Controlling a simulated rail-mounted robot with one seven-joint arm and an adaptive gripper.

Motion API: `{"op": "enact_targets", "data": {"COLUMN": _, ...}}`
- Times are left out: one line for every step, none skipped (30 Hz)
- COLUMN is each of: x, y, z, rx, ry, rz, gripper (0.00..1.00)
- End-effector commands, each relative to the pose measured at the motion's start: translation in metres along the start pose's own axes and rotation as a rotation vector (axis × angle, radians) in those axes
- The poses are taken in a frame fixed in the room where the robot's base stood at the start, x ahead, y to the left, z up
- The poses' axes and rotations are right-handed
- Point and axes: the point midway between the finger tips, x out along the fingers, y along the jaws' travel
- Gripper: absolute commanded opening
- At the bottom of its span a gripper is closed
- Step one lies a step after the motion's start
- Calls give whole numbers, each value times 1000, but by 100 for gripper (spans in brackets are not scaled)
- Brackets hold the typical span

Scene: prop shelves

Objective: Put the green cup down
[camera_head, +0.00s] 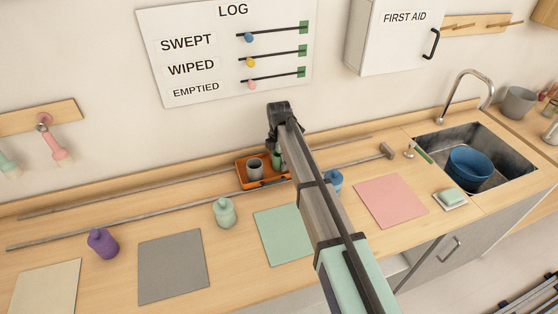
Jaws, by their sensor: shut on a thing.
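The green cup (276,161) shows as a small dark green shape at the right part of the orange tray (243,181), mostly hidden behind my arm. My gripper (275,148) points down over it and is shut on it. I cannot tell whether the cup's base touches the tray. A grey cup (254,168) stands in the tray just left of the green cup.
Grey (173,266), green (281,236) and pink (391,201) mats lie flat.

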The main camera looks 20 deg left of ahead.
Motion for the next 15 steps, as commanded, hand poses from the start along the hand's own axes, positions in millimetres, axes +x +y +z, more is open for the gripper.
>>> {"op": "enact_targets", "data": {"x": 0, "y": 0, "z": 0, "rx": 0, "ry": 0, "rz": 0, "gripper": 22}}
{"op": "enact_targets", "data": {"x": 1, "y": 0, "z": 0, "rx": 0, "ry": 0, "rz": 0, "gripper": 22}}
{"op": "enact_targets", "data": {"x": 3, "y": 0, "z": 0, "rx": 0, "ry": 0, "rz": 0, "gripper": 22}}
{"op": "enact_targets", "data": {"x": 4, "y": 0, "z": 0, "rx": 0, "ry": 0, "rz": 0, "gripper": 22}}
{"op": "enact_targets", "data": {"x": 3, "y": 0, "z": 0, "rx": 0, "ry": 0, "rz": 0, "gripper": 69}}
{"op": "enact_targets", "data": {"x": 3, "y": 0, "z": 0, "rx": 0, "ry": 0, "rz": 0, "gripper": 83}}
{"op": "enact_targets", "data": {"x": 3, "y": 0, "z": 0, "rx": 0, "ry": 0, "rz": 0, "gripper": 87}}
{"op": "enact_targets", "data": {"x": 3, "y": 0, "z": 0, "rx": 0, "ry": 0, "rz": 0, "gripper": 87}}
{"op": "enact_targets", "data": {"x": 3, "y": 0, "z": 0, "rx": 0, "ry": 0, "rz": 0, "gripper": 87}}
{"op": "enact_targets", "data": {"x": 3, "y": 0, "z": 0, "rx": 0, "ry": 0, "rz": 0, "gripper": 87}}
{"op": "enact_targets", "data": {"x": 3, "y": 0, "z": 0, "rx": 0, "ry": 0, "rz": 0, "gripper": 87}}
{"op": "enact_targets", "data": {"x": 3, "y": 0, "z": 0, "rx": 0, "ry": 0, "rz": 0, "gripper": 87}}
{"op": "enact_targets", "data": {"x": 3, "y": 0, "z": 0, "rx": 0, "ry": 0, "rz": 0, "gripper": 87}}
{"op": "enact_targets", "data": {"x": 3, "y": 0, "z": 0, "rx": 0, "ry": 0, "rz": -1, "gripper": 87}}
{"op": "enact_targets", "data": {"x": 3, "y": 0, "z": 0, "rx": 0, "ry": 0, "rz": -1, "gripper": 87}}
